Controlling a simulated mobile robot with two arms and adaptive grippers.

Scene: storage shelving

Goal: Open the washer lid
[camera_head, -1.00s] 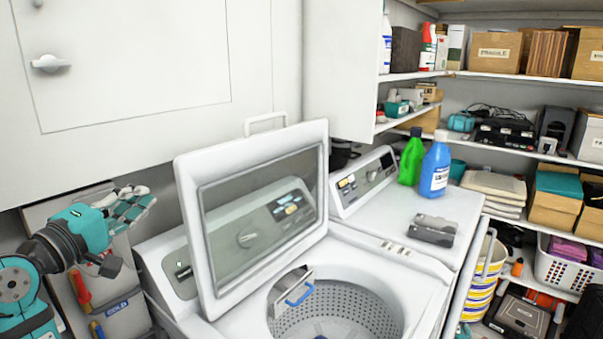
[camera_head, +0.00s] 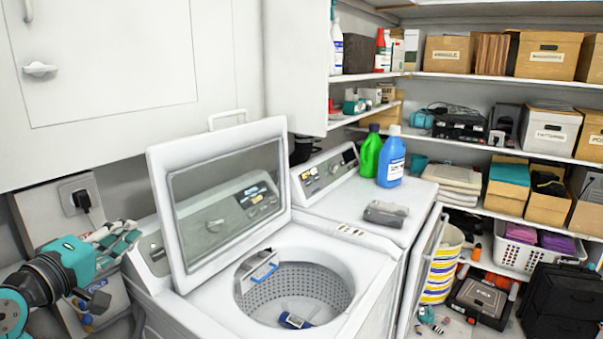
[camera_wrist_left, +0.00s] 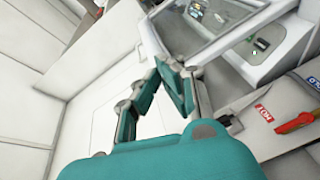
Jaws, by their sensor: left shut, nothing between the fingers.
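The washer lid (camera_head: 156,190) stands raised and tilted back on the washer (camera_head: 340,318), with its glass window facing the front. The round perforated drum (camera_head: 270,296) shows open below it, with a small blue item (camera_head: 295,321) inside. My left gripper (camera_head: 132,236) is at the left of the washer, beside the raised lid and apart from it. In the left wrist view its fingers (camera_wrist_left: 172,68) meet with nothing between them, and part of the lid shows above them at the right. My right gripper is not in view.
A second machine (camera_head: 330,212) stands right of the washer, with a green bottle (camera_head: 371,155), a blue bottle (camera_head: 390,165) and a grey item (camera_head: 385,213) on top. A striped bucket (camera_head: 440,265) stands beside it. Stocked shelves fill the right. A cabinet (camera_head: 100,60) hangs above.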

